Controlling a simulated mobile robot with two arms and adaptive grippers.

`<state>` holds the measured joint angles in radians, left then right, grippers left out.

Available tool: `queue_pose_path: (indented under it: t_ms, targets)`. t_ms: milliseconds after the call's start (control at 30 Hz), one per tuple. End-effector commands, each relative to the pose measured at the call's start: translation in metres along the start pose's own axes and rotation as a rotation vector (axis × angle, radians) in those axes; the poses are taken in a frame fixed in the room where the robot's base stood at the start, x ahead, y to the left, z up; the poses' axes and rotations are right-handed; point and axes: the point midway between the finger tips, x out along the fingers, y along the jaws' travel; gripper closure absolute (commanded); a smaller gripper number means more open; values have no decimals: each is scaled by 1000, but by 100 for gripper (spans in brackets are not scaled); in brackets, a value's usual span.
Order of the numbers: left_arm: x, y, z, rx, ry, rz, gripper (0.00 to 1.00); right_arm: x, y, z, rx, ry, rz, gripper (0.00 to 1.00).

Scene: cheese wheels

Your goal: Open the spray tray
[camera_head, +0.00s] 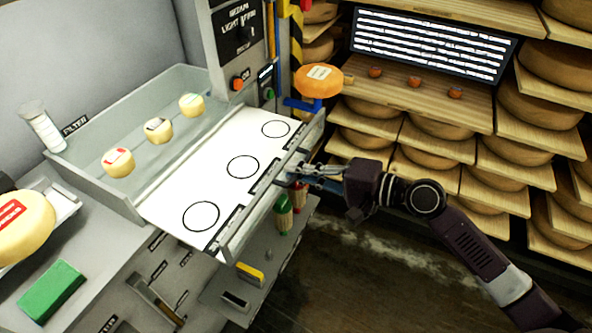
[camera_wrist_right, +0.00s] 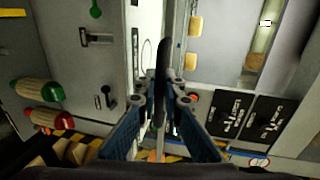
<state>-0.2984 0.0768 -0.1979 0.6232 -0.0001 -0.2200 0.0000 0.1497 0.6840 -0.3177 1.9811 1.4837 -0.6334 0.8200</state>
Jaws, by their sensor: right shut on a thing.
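The spray tray (camera_head: 218,184) is a white flat surface marked with three black circles, with a grey front wall (camera_head: 262,197) along its right side. It stands out beside a grey-walled basin, and no cheese lies on its circles. My right gripper (camera_head: 305,172) reaches in from the right to the outer side of this front wall. In the right wrist view, its blue-padded fingers (camera_wrist_right: 162,98) are shut on a dark, narrow handle (camera_wrist_right: 163,58). The fingers partly hide the handle in the head view. My left gripper is not in view.
Several small yellow cheeses (camera_head: 159,130) sit in the basin (camera_head: 88,165) left of the tray. An orange cheese wheel (camera_head: 318,81) is behind the tray near a control panel (camera_head: 236,30). Shelves of cheese wheels (camera_head: 470,150) fill the right. Floor (camera_head: 370,260) is clear below my right arm.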

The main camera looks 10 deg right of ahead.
Motion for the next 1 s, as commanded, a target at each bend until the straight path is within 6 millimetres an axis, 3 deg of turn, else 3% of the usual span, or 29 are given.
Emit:
queue_pose_path:
  t_ms: [100,467,1000]
  targets:
    - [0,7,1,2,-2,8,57,0,0,0,0,1,0,85]
    - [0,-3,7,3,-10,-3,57,-5,1,0,0,1,1,85]
    - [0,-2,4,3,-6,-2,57,-98,2,0,1,1,3,85]
